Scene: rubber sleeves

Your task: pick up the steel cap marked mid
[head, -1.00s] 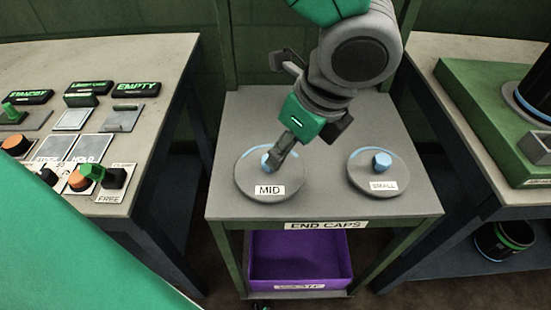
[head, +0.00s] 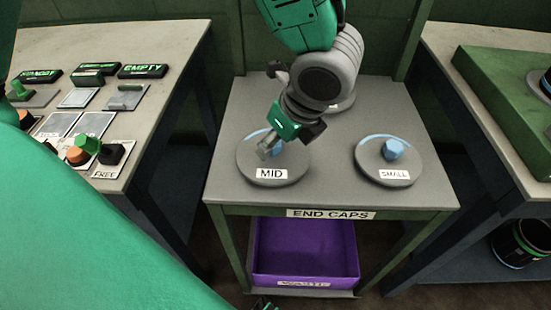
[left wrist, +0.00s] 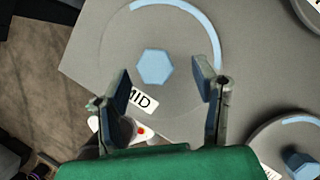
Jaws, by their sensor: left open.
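The steel cap marked MID (head: 248,163) is a grey disc lying flat at the left front of the cart top. Its blue hexagonal knob is mostly hidden behind my left gripper (head: 272,146) in the head view. The left wrist view shows the whole knob (left wrist: 155,67), a pale blue arc and the MID label on the cap (left wrist: 115,50). My left gripper (left wrist: 161,80) is open and empty above the cap, with one finger on each side of the knob in that view. Whether a finger touches the cap I cannot tell.
The cap marked SMALL (head: 370,170) lies to the right on the END CAPS cart (head: 325,190). Another disc (head: 342,105) is partly hidden behind my left arm. A purple bin (head: 300,250) sits below. A control bench (head: 60,185) stands left, another bench (head: 440,100) right.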

